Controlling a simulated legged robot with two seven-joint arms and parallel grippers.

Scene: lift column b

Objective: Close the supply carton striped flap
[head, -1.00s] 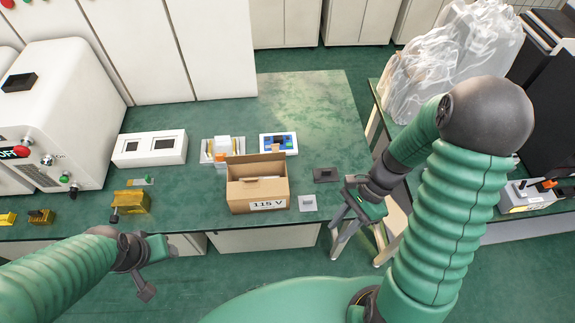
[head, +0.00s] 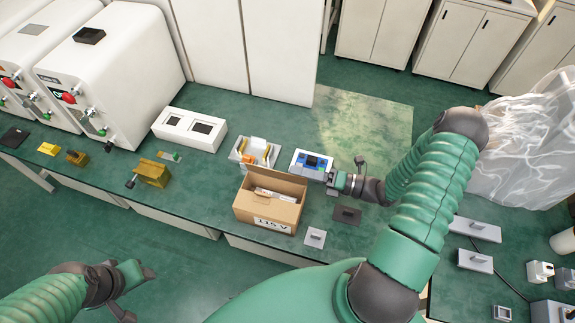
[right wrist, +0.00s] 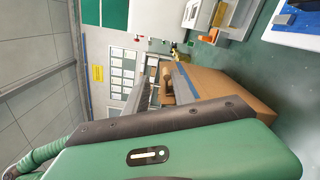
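My right gripper (head: 336,181) is at the carton's back right, beside the blue-screened device, and looks empty. In the right wrist view its two fingers (right wrist: 163,86) are apart, with the carton (right wrist: 225,95) close beyond them. My left gripper (head: 130,290) is low at the left, away from the bench; its opening is unclear.
The bench's back right is clear.

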